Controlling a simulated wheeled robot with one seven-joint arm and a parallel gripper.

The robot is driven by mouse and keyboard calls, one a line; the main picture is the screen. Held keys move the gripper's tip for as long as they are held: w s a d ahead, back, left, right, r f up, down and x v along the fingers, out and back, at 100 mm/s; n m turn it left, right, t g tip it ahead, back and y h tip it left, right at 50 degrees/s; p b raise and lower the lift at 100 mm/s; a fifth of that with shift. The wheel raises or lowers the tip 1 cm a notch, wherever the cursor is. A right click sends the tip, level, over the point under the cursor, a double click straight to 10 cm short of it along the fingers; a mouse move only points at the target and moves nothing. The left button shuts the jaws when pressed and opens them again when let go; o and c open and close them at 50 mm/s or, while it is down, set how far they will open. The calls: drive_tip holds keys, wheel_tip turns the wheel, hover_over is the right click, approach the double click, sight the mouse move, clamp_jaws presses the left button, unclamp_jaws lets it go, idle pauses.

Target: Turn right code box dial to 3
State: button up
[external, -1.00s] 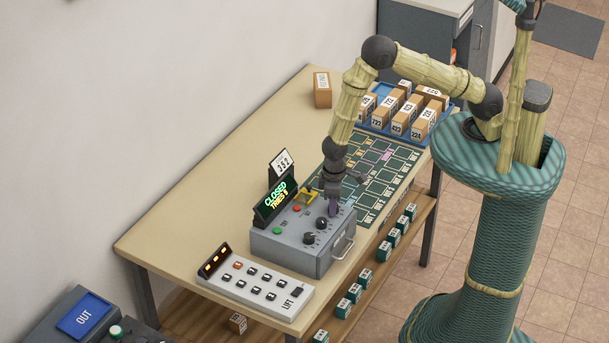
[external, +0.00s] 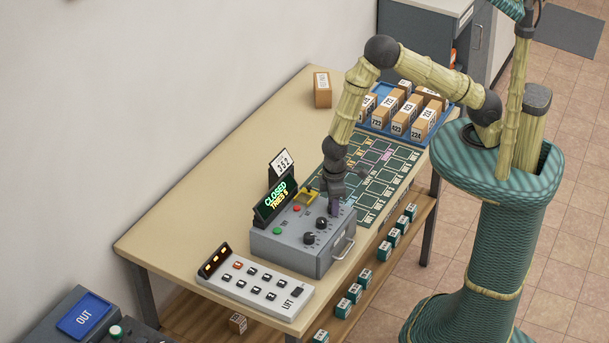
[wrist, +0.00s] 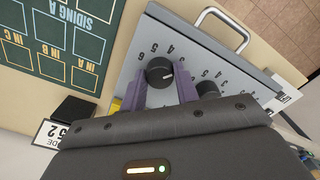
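The grey code box (external: 290,248) stands on the table with a row of black dials on its sloped top. Its screen (external: 276,200) reads CLOSED, TRIES 5. My gripper (external: 333,207) points down at the right end of the row and hides the right dial in the external view. In the wrist view, the right dial (wrist: 160,72) sits between my two purple fingers, which look shut on its sides. Its white mark points right, and printed numbers show around it. A neighbouring dial (wrist: 207,89) is partly hidden by my gripper. The middle dial (external: 321,223) and left dial (external: 309,238) show clearly.
A code card (external: 282,162) stands behind the screen. A white LIFT panel (external: 255,285) lies left of the box. A green mat (external: 372,165) and a blue tray (external: 378,94) of parcels are to the right. A metal handle (wrist: 224,27) sticks out from the box front.

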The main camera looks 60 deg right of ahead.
drive_tip(key=o, duration=0.4)
wheel_tip(320, 180, up, 18)
drive_tip(key=b, duration=0.4)
drive_tip(key=shift+f, duration=0.25)
idle(0.3)
